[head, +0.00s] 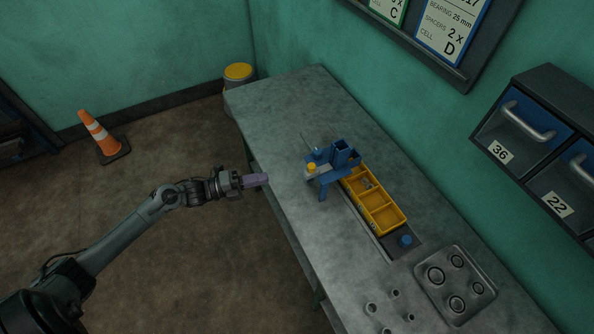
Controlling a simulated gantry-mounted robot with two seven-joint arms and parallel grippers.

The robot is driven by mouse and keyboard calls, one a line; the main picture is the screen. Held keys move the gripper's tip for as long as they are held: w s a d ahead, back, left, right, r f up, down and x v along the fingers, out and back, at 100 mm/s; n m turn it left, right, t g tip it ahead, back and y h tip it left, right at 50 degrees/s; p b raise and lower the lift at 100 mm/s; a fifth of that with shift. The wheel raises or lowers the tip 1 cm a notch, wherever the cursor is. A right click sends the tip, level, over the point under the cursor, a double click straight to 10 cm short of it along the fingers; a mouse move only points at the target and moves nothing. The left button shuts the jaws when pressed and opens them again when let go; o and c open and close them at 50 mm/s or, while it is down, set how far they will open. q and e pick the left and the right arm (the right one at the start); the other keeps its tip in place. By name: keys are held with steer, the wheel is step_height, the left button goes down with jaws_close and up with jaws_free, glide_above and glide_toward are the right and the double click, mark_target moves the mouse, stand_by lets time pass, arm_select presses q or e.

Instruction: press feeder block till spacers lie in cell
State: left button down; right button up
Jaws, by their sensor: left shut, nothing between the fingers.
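The blue feeder (327,178) stands on the bench with upright blue tubes at its top. A yellow block or button (311,167) sits on its left side. A yellow tray (404,214) divided into cells lies to the right of and partly under the feeder. A small grey item (367,183) shows in one of its cells; I cannot tell whether it is a spacer. My left gripper (264,179) is shut and empty, to the left of the feeder and apart from it, near the bench's left edge. My right gripper is out of view.
The tray sits on a dark rail with a blue knob (405,241). A metal plate with rings (456,284) and several loose rings lie on the grey bench (283,110). A wall sign (451,32) reads spacers 2 x, cell D. Numbered drawers (521,133) jut from the right wall.

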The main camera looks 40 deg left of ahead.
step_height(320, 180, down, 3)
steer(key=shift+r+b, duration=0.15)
steer(key=shift+b, duration=1.05)
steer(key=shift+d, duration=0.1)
arm_select(q)
steer(key=x, duration=1.1)
steer(key=shift+w+d, duration=0.3)
steer(key=shift+f, duration=0.1)
